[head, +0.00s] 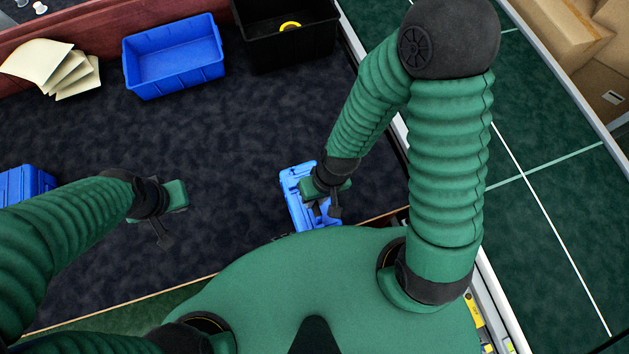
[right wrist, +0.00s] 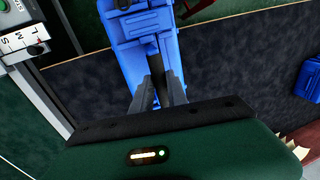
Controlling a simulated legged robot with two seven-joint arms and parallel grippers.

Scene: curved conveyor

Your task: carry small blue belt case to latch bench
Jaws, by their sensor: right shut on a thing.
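The small blue case (head: 298,190) is in front of my body, right of the middle of the dark surface. My right gripper (head: 322,208) is shut on the case at its right side. In the right wrist view the case (right wrist: 145,40) stretches up from between the two grey fingers (right wrist: 160,88). I cannot tell whether the case touches the surface below. My left gripper (head: 165,238) hangs over the dark surface at the left, apart from the case; its finger gap is unclear. I cannot make out which surface is the latch bench.
A blue bin (head: 172,58) and a black bin (head: 262,50) holding a yellow ring stand at the back. Papers (head: 62,70) lie at the back left, another blue container (head: 22,190) at the left edge. A control panel with a dial (right wrist: 32,42) shows in the right wrist view.

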